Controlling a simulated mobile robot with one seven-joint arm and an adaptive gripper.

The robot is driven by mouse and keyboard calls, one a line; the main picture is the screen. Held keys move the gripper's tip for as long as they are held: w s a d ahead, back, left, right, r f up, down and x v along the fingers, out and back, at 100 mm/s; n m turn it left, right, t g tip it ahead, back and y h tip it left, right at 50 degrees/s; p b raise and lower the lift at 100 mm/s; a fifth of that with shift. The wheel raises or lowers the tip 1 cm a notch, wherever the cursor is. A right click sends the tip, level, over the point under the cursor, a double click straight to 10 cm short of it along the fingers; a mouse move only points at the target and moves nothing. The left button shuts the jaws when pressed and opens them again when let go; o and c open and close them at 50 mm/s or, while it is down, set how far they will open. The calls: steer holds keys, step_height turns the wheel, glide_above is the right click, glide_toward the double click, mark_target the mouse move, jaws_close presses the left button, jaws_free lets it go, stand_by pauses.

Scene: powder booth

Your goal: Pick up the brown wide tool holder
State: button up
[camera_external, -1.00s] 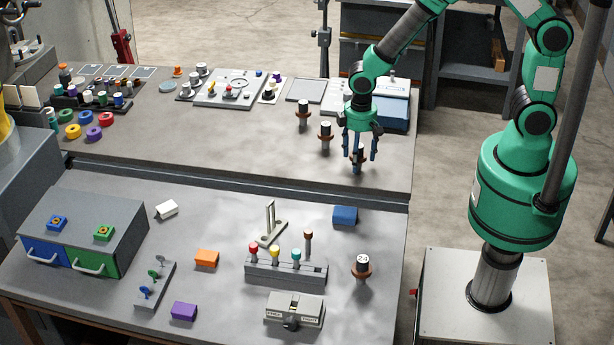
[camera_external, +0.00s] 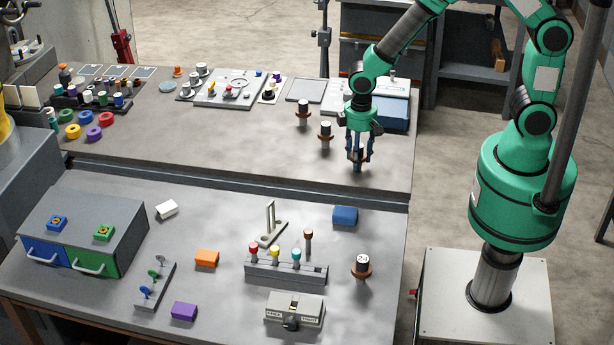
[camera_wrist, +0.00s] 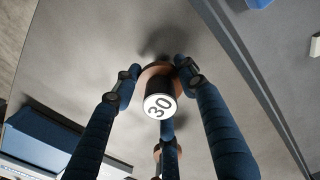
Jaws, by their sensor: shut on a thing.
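A tool holder (camera_external: 357,155) with a brown flange stands at the right front of the back bench, between the fingers of my gripper (camera_external: 360,152). In the wrist view this holder (camera_wrist: 160,104) has a dark body, a brown ring and a white top marked "30". My gripper is shut on it, with blue fingers around the brown ring. Its lower end is mostly hidden; I cannot tell whether it still touches the bench. Similar brown-flanged holders stand behind it (camera_external: 326,134) and farther back (camera_external: 303,112), and another (camera_external: 361,265) stands on the front bench.
A blue box (camera_external: 391,113) lies close behind my gripper at the right. A blue block (camera_external: 345,215) and a grey rack (camera_external: 286,270) of coloured tools are on the front bench. The middle of the back bench (camera_external: 240,135) is clear.

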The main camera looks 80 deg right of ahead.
steer(key=shift+r, duration=0.2)
steer(key=shift+r, duration=0.6)
step_height(320, 180, up, 2)
steer(key=shift+r+p, duration=0.15)
steer(key=shift+p, duration=0.3)
steer(key=s+d+r+p, duration=0.1)
steer(key=s, duration=1.5)
steer(key=shift+d, duration=0.2)
steer(key=shift+r, duration=0.1)
steer(key=shift+w, duration=0.1)
